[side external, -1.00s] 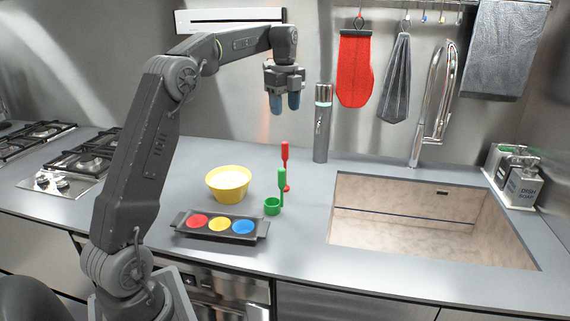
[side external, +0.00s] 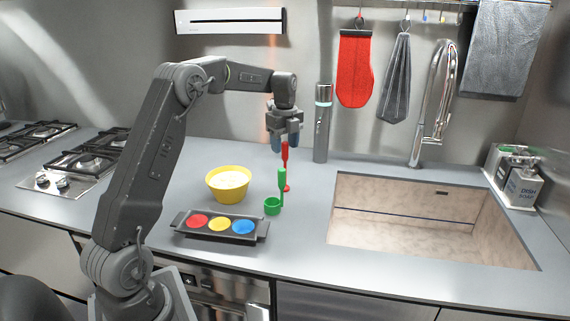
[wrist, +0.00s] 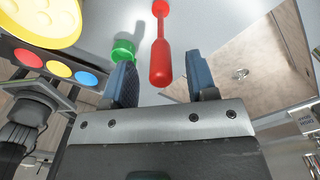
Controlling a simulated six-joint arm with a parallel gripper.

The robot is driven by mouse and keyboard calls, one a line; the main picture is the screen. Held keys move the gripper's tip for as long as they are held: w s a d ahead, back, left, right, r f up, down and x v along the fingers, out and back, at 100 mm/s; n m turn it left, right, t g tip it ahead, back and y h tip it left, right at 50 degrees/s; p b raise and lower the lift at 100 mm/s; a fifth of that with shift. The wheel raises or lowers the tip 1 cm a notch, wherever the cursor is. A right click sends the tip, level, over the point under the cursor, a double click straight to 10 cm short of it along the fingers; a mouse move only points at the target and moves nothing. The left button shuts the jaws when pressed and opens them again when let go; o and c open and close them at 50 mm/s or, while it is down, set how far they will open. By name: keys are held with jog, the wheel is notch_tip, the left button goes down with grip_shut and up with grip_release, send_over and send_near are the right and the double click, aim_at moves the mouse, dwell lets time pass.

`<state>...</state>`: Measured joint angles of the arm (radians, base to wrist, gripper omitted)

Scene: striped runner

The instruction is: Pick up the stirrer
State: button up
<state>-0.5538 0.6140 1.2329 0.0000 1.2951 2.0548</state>
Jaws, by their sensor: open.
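A red long-handled tool (side external: 285,160), which looks like the stirrer, stands upright on the counter with its thick handle end at the top. Behind the green tool (side external: 281,186), its lower end is small in the picture. My gripper (side external: 286,146) is open, pointing down at the height of the red handle's top. In the wrist view the red tool (wrist: 160,62) shows between the two blue fingers of my gripper (wrist: 161,80), with a gap on both sides. The green tool (wrist: 123,50) is beside the left finger there. Whether anything touches is not clear.
A yellow bowl (side external: 228,197) with pale contents stands left of the tools. A dark tray (side external: 182,219) with red, yellow and blue rounds lies in front. The sink (side external: 430,250) opens at the right, and a grey cylinder (side external: 322,135) stands behind.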

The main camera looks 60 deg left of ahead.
jog(key=shift+f, duration=1.3)
jog(key=shift+c, duration=0.4)
grip_shut()
